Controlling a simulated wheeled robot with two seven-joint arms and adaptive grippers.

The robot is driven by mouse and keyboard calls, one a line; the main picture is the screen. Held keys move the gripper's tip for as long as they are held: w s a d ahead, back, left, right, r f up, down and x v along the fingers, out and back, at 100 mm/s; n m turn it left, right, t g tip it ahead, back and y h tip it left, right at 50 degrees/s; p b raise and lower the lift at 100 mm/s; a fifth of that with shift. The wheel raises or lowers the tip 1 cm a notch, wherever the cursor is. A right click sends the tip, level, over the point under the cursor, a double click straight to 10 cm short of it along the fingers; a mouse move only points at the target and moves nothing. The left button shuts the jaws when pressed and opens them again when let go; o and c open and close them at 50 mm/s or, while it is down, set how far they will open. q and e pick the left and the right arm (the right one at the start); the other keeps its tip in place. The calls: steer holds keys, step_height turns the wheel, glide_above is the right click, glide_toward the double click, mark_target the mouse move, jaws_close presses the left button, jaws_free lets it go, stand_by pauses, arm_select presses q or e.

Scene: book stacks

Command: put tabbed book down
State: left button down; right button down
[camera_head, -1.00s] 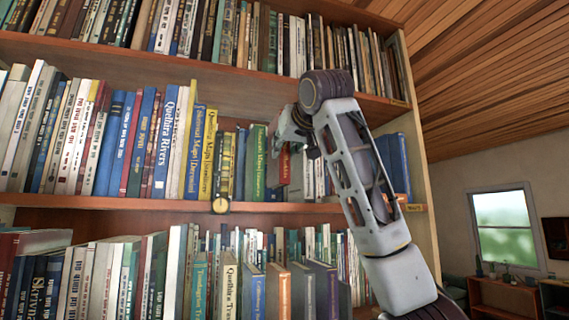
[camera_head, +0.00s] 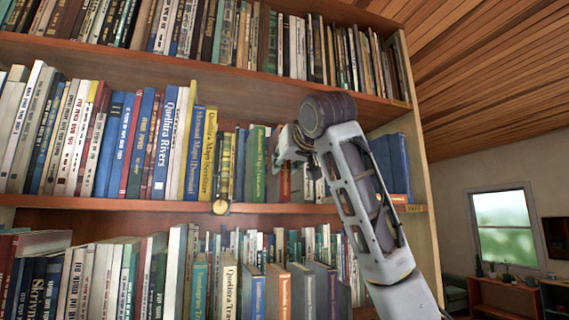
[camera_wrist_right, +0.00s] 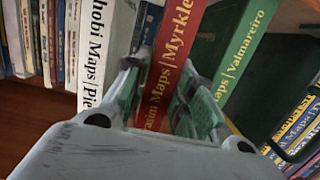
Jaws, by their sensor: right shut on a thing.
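My right gripper (camera_head: 283,162) is at the middle shelf, shut on a red-spined book (camera_wrist_right: 172,70) with white and yellow lettering. In the right wrist view its two green-padded fingers (camera_wrist_right: 168,102) lie on either side of the spine. The red book also shows below the gripper in the head view (camera_head: 284,186), upright in the row. A green book (camera_wrist_right: 240,65) stands beside it on one side and a white book (camera_wrist_right: 100,40) on the other. I cannot make out a tab on the held book. My left gripper is not in view.
The middle shelf board (camera_head: 120,204) carries a tight row of books. Blue books (camera_head: 392,165) stand at the right end near the upright side panel (camera_head: 418,160). The shelves above and below are full.

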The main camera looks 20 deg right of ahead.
steer(key=shift+s+f, duration=0.1)
steer(key=shift+f, duration=0.1)
stand_by(0.3)
steer(key=c, duration=1.2)
jaws_free()
steer(key=shift+r, duration=0.15)
steer(key=shift+s+d+r+b, duration=0.1)
steer(key=shift+s+r+b, duration=0.4)
steer(key=shift+s, duration=1.5)
steer(key=shift+s+r+b, duration=0.1)
steer(key=shift+s+b, duration=0.85)
steer(key=shift+s, duration=1)
steer(key=shift+s+d+r+b, duration=0.2)
steer(key=shift+s+b, duration=0.5)
steer(key=shift+s, duration=1.3)
steer(key=shift+a, duration=0.1)
